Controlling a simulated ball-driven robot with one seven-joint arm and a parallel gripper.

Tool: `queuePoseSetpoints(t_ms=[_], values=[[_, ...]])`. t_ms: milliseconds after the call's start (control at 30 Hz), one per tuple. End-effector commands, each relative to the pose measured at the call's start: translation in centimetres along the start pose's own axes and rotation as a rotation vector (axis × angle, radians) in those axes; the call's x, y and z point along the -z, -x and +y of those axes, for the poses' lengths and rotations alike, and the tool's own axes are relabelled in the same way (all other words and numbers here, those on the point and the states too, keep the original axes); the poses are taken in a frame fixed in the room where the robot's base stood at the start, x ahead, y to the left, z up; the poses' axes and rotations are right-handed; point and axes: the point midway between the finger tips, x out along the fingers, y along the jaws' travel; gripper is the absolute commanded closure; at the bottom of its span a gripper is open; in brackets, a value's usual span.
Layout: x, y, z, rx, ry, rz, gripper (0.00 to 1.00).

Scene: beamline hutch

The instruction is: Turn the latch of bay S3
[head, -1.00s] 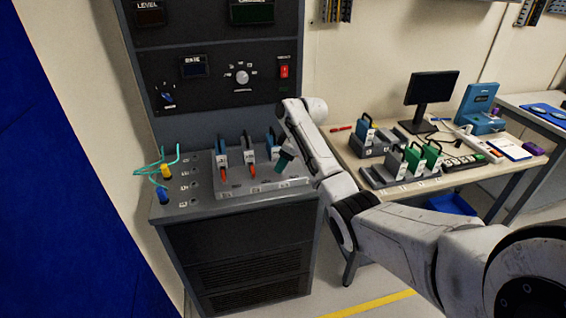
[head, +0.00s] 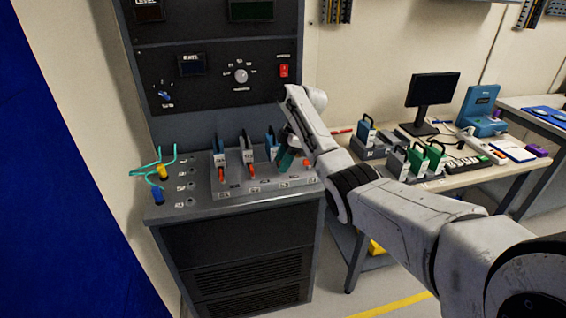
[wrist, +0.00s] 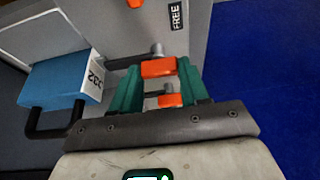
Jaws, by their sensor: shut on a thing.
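My gripper (head: 285,160) is at the rack's right part, right of the blue module (head: 270,143). In the wrist view my green fingers (wrist: 160,88) are shut on an orange latch piece (wrist: 158,67), with a grey pin behind it. A second orange piece (wrist: 170,100) shows between the fingers, closer to the palm. The blue module (wrist: 62,83) with a black handle lies left of the fingers. Bay labels are too small to read, so I cannot tell which is S3.
A control panel (head: 215,75) with a knob and red switch rises behind the rack. Yellow and blue plugs (head: 157,193) with green cables stand at the left. A side table (head: 462,180) at the right carries more modules and a monitor. A "FREE" label (wrist: 177,16) shows in the wrist view.

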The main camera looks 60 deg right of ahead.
Motion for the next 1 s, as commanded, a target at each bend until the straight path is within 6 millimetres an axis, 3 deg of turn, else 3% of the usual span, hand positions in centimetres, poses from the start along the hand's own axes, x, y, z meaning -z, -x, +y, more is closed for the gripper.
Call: queuePoseSetpoints(t_ms=[367,400,633,1000], values=[[0.11,0.06,0.07,-0.001,0.005,0.000,0.86],[0.11,0.06,0.06,-0.001,0.005,0.000,0.52],[0.06,0.03,0.03,0.000,0.004,0.000,0.30],[0.00,0.95,0.07,-0.001,0.003,0.000,0.30]])
